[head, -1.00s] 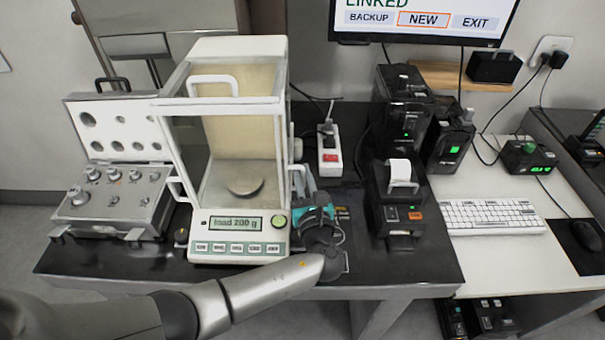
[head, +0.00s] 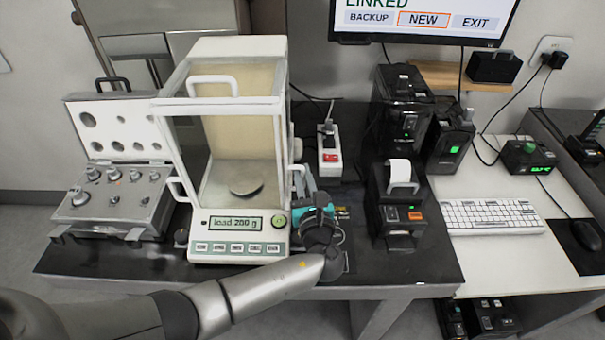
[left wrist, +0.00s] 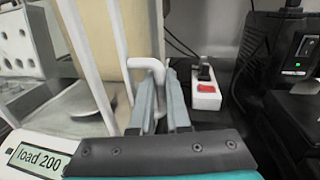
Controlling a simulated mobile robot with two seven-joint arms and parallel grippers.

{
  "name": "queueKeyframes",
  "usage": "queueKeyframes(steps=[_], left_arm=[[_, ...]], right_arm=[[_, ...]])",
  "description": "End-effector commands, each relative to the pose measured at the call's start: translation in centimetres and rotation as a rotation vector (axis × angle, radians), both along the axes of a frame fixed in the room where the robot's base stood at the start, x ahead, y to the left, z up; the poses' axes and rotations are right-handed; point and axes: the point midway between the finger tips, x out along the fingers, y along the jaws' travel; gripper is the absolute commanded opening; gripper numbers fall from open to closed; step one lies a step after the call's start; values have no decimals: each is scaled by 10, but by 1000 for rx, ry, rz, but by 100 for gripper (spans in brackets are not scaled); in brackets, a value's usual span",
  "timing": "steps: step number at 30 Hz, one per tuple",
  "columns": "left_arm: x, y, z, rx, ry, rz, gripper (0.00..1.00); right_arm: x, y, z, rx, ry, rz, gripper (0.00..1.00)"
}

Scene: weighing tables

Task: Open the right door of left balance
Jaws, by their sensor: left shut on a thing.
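The left balance, a white and glass cabinet (head: 228,240), stands on the dark table with a round pan (head: 246,187) inside and "load 200 g" on its display. Its right door's white handle (left wrist: 146,64) shows in the left wrist view. My left gripper (head: 305,186) is at the balance's right side. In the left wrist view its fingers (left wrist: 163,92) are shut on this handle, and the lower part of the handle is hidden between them. I cannot tell clearly whether the right door stands open at all. My right gripper is not in view.
A case of weights (head: 113,200) is left of the balance. A power strip (head: 329,150) lies behind my gripper. A black printer (head: 400,212) stands to the right, with a gap of bare table before it. A keyboard (head: 490,216) is farther right.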

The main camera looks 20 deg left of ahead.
Motion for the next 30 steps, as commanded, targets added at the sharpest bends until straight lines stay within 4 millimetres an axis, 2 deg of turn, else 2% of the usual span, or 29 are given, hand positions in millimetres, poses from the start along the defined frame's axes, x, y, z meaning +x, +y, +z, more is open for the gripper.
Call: queueKeyframes(steps=[11, 14, 24, 30], left_arm=[[0, 0, 0, 0, 1, -1, 0], [7, 2, -1, 0, -1, 0, 0], [78, 22, -4, 1, -5, 2, 0], [103, 30, -3, 1, -3, 2, 0]], right_arm=[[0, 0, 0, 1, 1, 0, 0], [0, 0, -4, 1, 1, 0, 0], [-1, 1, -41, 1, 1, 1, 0], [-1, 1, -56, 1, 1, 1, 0]])
